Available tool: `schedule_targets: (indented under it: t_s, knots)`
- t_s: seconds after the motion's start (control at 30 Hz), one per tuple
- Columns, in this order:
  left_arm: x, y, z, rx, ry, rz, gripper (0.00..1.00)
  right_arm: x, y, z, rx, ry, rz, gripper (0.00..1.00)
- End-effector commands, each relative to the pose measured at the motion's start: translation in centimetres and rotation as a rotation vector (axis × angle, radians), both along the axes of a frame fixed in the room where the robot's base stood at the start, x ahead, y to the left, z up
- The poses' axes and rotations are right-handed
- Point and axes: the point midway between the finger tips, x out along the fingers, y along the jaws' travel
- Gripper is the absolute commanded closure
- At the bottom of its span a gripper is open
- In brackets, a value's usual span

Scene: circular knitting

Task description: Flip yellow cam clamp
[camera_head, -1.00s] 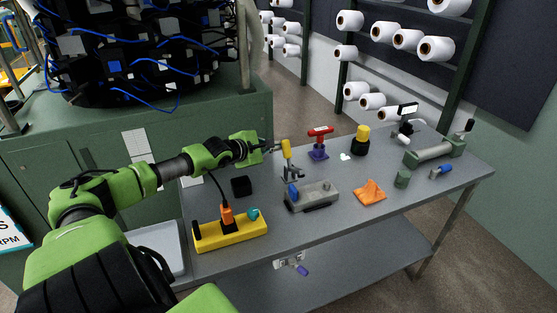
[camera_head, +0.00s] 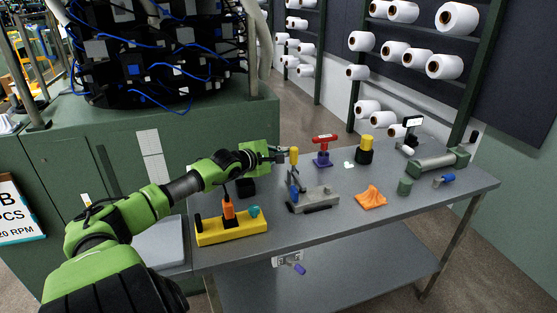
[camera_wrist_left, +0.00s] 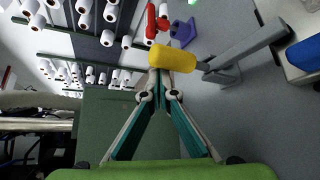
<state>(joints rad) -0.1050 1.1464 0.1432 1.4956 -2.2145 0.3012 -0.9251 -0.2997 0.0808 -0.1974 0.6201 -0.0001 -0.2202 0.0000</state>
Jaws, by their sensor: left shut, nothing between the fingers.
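The yellow cam clamp handle (camera_head: 294,155) stands upright on a grey metal post at the grey fixture (camera_head: 315,199) on the table. In the left wrist view the yellow handle (camera_wrist_left: 172,59) lies just beyond the fingertips, with its grey arm (camera_wrist_left: 240,50) running off to the right. My left gripper (camera_head: 282,156) is beside the handle on its left. Its fingers (camera_wrist_left: 162,82) are closed together with nothing between them. The tips are very close to the handle; I cannot tell whether they touch it. My right gripper is not in view.
A red-handled clamp on a purple base (camera_head: 322,151) and a yellow-topped black bottle (camera_head: 365,150) stand behind. A yellow block with an orange tool (camera_head: 232,228) is in front.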

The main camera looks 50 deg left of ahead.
Motion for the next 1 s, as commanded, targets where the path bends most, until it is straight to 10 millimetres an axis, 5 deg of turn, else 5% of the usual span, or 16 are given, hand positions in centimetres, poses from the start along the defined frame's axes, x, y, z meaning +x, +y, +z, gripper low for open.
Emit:
schedule_targets:
  t_s: [1.0]
  knots:
    - [-1.0, -0.6, 0.3, -0.006, -0.002, -0.007, 1.0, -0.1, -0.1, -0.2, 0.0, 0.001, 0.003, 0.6]
